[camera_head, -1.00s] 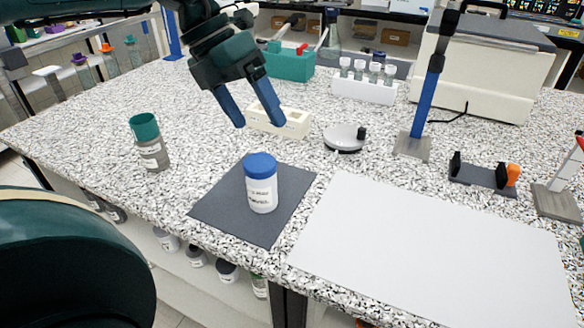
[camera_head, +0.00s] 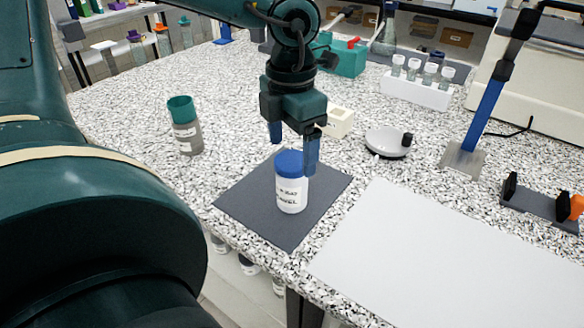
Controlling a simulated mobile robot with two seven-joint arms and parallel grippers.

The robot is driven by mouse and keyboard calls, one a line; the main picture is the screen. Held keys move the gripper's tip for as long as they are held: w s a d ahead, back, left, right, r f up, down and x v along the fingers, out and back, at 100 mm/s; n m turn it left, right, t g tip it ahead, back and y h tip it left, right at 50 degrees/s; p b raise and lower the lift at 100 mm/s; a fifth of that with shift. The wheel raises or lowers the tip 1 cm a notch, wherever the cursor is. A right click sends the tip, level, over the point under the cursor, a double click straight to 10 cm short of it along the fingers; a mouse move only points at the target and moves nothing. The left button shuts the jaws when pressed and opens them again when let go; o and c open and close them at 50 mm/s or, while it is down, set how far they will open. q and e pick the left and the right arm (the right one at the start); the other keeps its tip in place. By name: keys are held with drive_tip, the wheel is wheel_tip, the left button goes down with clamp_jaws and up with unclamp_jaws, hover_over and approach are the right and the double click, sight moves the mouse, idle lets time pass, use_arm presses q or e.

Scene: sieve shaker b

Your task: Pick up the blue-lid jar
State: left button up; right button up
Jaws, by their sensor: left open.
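The blue-lid jar (camera_head: 291,190) is white with a printed label and stands upright on a dark grey mat (camera_head: 249,207) near the front edge of the bench. My left gripper (camera_head: 293,155) points down at the jar's lid. It is open, with one blue finger behind the lid's left side and the other overlapping the lid's right edge. Whether either finger touches the jar cannot be told. My right gripper is not in view.
A teal-lid jar (camera_head: 185,127) stands to the left. A white sheet (camera_head: 440,262) covers the front right. A round scale-like device (camera_head: 386,143), a blue-post stand (camera_head: 488,105) and a vial rack (camera_head: 416,91) are farther back and right.

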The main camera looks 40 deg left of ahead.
sight(292, 160)
use_arm(q)
drive_tip(key=shift+f, duration=2)
drive_tip(key=shift+c, duration=0.5)
drive_tip(key=c, duration=1.3)
